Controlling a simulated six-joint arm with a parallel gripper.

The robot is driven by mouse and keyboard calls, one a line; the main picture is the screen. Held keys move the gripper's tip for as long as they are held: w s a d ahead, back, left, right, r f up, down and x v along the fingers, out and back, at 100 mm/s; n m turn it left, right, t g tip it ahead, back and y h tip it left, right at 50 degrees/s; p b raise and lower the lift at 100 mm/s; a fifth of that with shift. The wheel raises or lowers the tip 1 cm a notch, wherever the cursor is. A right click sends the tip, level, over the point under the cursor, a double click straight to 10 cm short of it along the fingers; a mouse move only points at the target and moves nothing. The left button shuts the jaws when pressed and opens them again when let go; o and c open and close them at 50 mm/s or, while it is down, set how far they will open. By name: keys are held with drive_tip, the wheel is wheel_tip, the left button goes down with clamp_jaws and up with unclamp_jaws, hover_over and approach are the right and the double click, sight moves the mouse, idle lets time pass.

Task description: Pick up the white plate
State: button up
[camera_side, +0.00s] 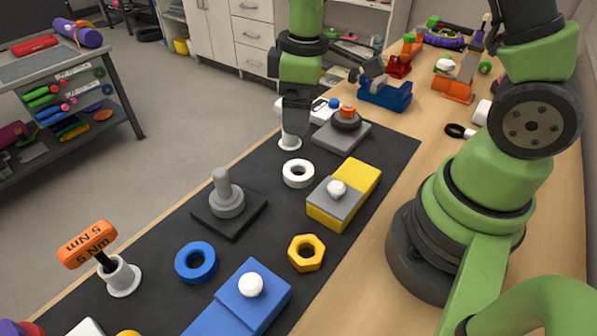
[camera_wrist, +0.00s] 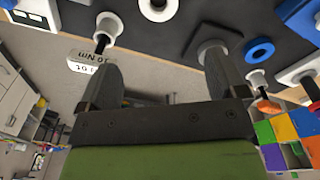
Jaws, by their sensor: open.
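The white plate (camera_side: 298,173), a ring with a round hole, lies flat on the dark mat (camera_side: 262,168). The white plate also shows at the top edge of the wrist view (camera_wrist: 158,8). My gripper (camera_side: 297,132) is open and empty, above the mat and apart from the plate, on its far side in the side view. In the wrist view the fingers (camera_wrist: 162,60) stand wide apart, with the plate beyond them.
A white-handled driver (camera_wrist: 92,62) stands close by my gripper. Nearby are a grey post on a dark base (camera_side: 226,196), a yellow and grey block (camera_side: 345,200), a blue ring (camera_side: 196,262), a yellow nut (camera_side: 306,253) and an orange-handled driver (camera_side: 87,243).

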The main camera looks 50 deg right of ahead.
drive_tip(key=n+g, duration=0.1)
drive_tip(key=n, duration=0.1)
hover_over(300, 165)
drive_tip(key=a, duration=0.1)
drive_tip(key=f, duration=0.8)
drive_tip(key=shift+s+a, duration=0.2)
drive_tip(key=shift+s, duration=0.1)
drive_tip(key=shift+s+d+f, duration=0.1)
drive_tip(key=shift+d+f, duration=0.05)
drive_tip(key=shift+f, duration=2.95)
drive_tip(key=shift+c, duration=0.3)
drive_tip(key=c, duration=1.3)
drive_tip(key=shift+r, duration=0.15)
